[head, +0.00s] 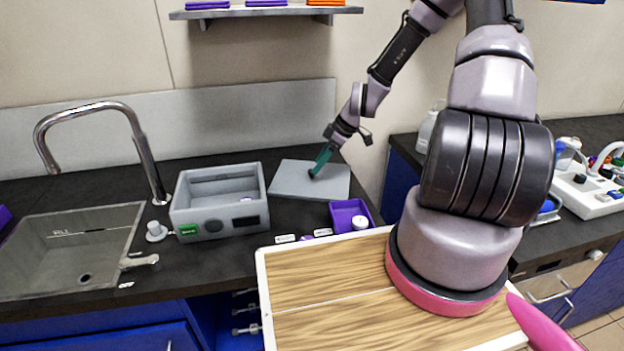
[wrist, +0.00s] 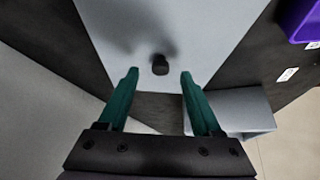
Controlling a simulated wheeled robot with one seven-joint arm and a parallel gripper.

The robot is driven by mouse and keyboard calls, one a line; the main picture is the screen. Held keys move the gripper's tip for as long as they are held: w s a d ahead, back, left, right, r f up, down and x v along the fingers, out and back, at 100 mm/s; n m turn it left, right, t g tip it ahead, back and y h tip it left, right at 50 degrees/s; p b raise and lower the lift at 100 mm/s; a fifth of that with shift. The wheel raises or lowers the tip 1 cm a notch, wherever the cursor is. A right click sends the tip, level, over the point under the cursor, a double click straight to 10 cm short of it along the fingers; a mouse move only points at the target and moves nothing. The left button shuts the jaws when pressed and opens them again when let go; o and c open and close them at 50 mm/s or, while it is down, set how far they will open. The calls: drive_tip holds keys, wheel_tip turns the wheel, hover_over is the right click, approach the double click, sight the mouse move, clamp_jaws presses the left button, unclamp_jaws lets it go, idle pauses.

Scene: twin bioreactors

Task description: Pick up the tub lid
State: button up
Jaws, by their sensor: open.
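The tub lid (head: 293,180) is a flat grey panel lying on the dark counter, right of the grey tub. In the wrist view the lid (wrist: 205,40) fills the upper middle, with a small dark knob (wrist: 160,65) standing on it. My gripper (head: 318,168) is over the lid, its green fingers pointing down. In the wrist view my gripper (wrist: 158,78) is open, with one finger on each side of the knob and a gap to it. The fingers do not touch the knob. In the head view the fingers partly hide the knob.
The open grey tub (head: 218,203) stands left of the lid, beside the sink (head: 65,255) and its tap. A purple tray (head: 345,212) with a white item sits at the lid's front right. A shelf (head: 265,12) hangs above. Another counter with equipment is at right.

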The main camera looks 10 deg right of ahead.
sight(312, 176)
drive_tip(key=x, duration=0.3)
drive_tip(key=shift+a+f, duration=0.15)
drive_tip(key=shift+c, duration=0.3)
clamp_jaws()
